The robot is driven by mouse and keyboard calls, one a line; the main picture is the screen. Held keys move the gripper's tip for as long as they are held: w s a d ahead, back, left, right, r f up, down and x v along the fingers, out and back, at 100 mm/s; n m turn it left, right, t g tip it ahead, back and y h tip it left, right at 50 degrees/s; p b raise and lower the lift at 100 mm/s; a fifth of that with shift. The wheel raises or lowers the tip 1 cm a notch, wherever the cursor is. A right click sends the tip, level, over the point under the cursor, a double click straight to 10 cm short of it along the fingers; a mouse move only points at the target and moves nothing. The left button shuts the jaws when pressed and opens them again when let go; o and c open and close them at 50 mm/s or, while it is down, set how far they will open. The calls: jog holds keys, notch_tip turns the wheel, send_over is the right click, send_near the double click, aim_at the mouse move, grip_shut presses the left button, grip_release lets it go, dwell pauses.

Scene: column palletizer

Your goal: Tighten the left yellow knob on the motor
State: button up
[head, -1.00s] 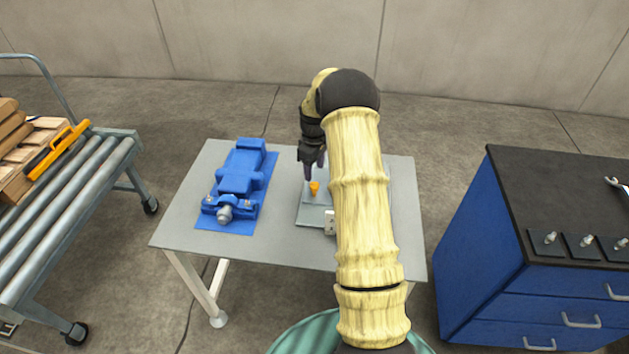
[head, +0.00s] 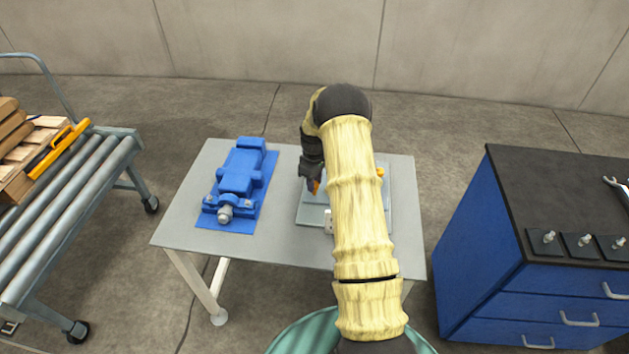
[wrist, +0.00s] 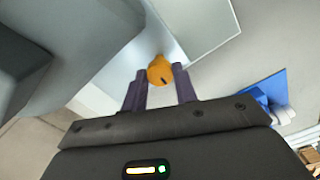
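The motor's light grey base plate (head: 312,219) lies on the right part of the table, largely hidden behind my arm. The left yellow knob (wrist: 160,71), orange-yellow with a dark mark, sits at the fingertips in the wrist view. In the head view the left knob (head: 316,187) is mostly covered by the fingers. My gripper (head: 313,185) is down at this knob, and its two dark fingers (wrist: 160,80) stand on either side of it. Whether they press on it cannot be told. Another yellow knob (head: 380,172) shows right of my arm.
A blue vise-like fixture (head: 240,180) stands on the left of the grey table (head: 185,232). A roller cart (head: 85,190) with wooden boards is at far left. A blue drawer cabinet (head: 480,240) with a black top is at right.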

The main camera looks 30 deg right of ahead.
jog(key=shift+m, duration=0.4)
jog(key=m, duration=0.7)
jog(key=shift+m+b, duration=0.4)
jog(key=m, duration=0.4)
jog(key=shift+m, duration=2.2)
jog(key=o, duration=1)
jog(key=shift+c, duration=0.2)
